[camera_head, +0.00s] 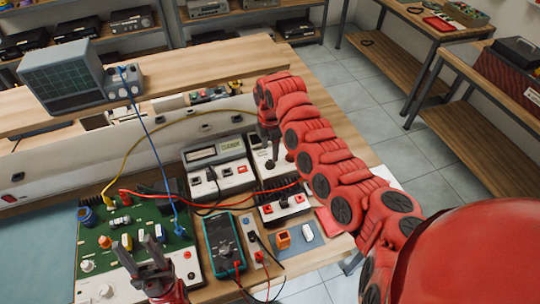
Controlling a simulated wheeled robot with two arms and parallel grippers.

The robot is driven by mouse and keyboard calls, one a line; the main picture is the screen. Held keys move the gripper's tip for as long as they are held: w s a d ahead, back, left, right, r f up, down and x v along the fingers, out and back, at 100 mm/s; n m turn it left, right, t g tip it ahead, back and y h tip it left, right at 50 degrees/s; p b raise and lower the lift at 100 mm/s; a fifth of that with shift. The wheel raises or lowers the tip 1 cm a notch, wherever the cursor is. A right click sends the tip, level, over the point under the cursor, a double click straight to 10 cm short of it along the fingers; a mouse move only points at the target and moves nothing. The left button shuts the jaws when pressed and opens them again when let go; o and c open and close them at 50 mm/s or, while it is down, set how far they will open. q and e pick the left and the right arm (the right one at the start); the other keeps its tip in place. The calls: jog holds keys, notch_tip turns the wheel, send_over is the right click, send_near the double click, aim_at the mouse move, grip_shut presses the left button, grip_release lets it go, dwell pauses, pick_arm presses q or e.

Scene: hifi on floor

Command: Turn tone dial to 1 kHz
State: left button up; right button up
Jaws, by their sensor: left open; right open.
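A white-faced box (286,178) with a dark knob and a red part stands at the right of the bench's equipment. My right gripper (270,155) points down over this box, open, its fingers at or just above the knob area. The fingers cover part of the box, so I cannot tell whether they touch a dial, and no dial markings are readable. A wider unit with a display (202,154) and dark knobs stands just left of it. My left gripper (138,246) is open and empty, fingers pointing up the picture over the green circuit board (120,228).
A teal multimeter (224,246) with red and black leads lies in front. An oscilloscope (62,75) stands on the upper shelf. Blue (150,140), yellow (160,127) and red cables cross the bench. Open tiled floor (420,170) lies right of the bench.

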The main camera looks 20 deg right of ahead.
aim_at(270, 161)
notch_tip(270, 161, down, 6)
jog(key=shift+p, duration=0.5)
grip_shut()
